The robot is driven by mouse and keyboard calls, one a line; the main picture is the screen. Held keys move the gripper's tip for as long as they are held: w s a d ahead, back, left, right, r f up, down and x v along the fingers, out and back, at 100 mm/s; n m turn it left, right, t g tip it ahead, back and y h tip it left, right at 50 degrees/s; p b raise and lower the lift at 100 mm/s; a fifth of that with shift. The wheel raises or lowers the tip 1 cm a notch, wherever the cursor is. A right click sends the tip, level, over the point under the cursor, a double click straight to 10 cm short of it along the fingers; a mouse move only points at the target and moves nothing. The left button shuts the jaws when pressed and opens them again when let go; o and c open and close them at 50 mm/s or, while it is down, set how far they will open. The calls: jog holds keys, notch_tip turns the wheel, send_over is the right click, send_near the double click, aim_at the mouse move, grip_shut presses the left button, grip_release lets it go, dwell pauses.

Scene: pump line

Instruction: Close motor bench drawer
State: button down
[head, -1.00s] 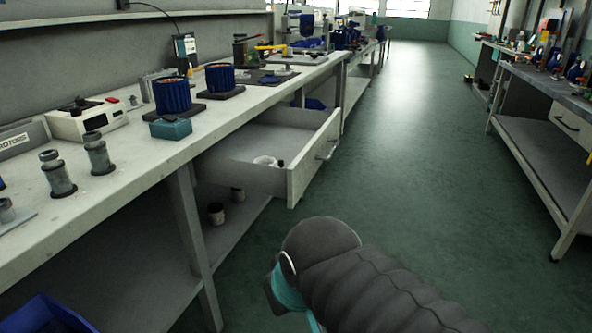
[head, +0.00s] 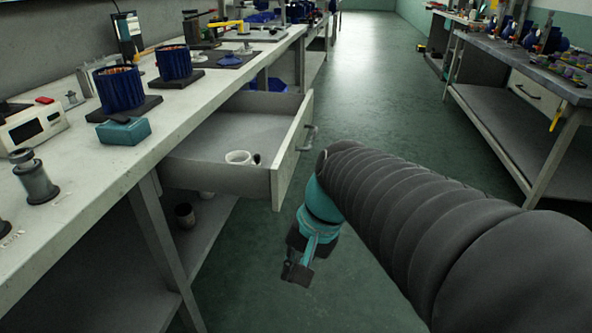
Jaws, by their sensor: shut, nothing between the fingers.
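The motor bench drawer (head: 232,181) stands pulled out from under the left bench, over the aisle. Its front panel (head: 290,152) faces right and carries a bar handle (head: 307,138). A white roll-like item (head: 238,158) and a small dark item lie inside the drawer. My gripper (head: 297,272) hangs low over the floor, to the right of and nearer than the drawer front. It is shut and empty, and it appears apart from the drawer. My sleeved arm reaches in from the right.
The left bench top (head: 189,108) holds blue motor stators (head: 173,62), a teal box (head: 123,131) and a white meter (head: 32,128). A lower shelf holds a can (head: 185,215). Another bench (head: 531,84) stands at the right. The green floor (head: 370,110) between is clear.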

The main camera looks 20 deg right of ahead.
jog(key=w+d+m+y, duration=0.2)
jog(key=w+m+y, duration=0.3)
jog(key=m, duration=0.1)
jog(key=m+t+y, duration=0.7)
jog(key=m+t, duration=0.1)
jog(key=m, duration=0.4)
send_near(286, 173)
jog(key=x, duration=0.7)
jog(key=shift+a, duration=0.1)
